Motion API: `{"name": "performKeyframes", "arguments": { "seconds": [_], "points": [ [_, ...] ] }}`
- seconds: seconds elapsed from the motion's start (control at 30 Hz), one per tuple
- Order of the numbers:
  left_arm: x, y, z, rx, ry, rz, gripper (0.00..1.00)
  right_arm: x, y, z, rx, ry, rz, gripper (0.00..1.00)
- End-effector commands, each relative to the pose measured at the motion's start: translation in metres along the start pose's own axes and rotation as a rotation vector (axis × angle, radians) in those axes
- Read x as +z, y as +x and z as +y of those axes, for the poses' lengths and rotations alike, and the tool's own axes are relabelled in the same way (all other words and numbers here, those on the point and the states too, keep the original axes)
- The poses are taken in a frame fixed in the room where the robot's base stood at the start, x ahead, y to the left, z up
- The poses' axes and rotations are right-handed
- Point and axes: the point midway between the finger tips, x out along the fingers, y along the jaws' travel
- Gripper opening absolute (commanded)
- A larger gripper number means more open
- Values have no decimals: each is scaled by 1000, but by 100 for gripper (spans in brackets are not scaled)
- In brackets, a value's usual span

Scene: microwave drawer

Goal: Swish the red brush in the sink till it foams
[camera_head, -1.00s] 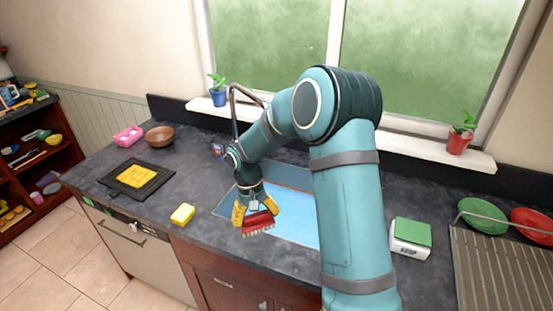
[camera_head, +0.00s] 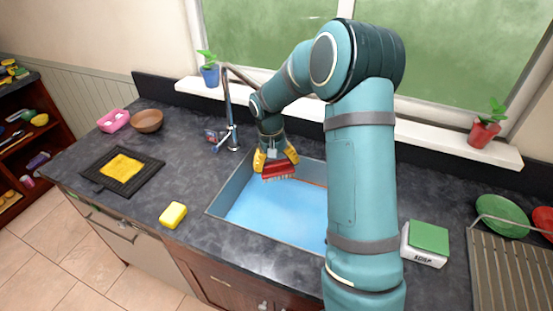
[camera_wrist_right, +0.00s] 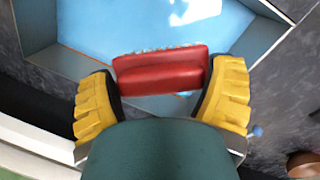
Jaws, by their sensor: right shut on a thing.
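The red brush (camera_head: 279,170) with pale bristles is held between the yellow fingers of my right gripper (camera_head: 276,158), at the far part of the sink. In the right wrist view the red brush (camera_wrist_right: 160,73) sits between the fingertips of my right gripper (camera_wrist_right: 160,88), bristles facing away. The sink (camera_head: 245,221) holds flat blue water (camera_head: 280,215), with no foam that I can make out in the head view. The wrist view shows a pale white patch on the water. I cannot tell whether the bristles touch the water. My left gripper is out of view.
A faucet (camera_head: 229,115) rises behind the sink's left side. A yellow sponge (camera_head: 173,215) lies left of the sink. A soap box (camera_head: 425,243) with a green top stands to the right. A dark mat (camera_head: 143,179) with a yellow cloth (camera_head: 121,167) lies at the left.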

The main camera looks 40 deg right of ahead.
Motion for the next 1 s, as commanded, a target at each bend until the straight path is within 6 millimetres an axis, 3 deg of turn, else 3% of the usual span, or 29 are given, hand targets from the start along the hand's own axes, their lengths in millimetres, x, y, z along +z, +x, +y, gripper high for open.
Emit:
{"name": "performKeyframes", "arguments": {
  "seconds": [0.3,1.0],
  "points": [
    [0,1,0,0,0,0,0,-2,28,-3,1,-1,-4,49],
    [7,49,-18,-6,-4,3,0,-10,105,-12,0,0,-2,49]
  ]
}}
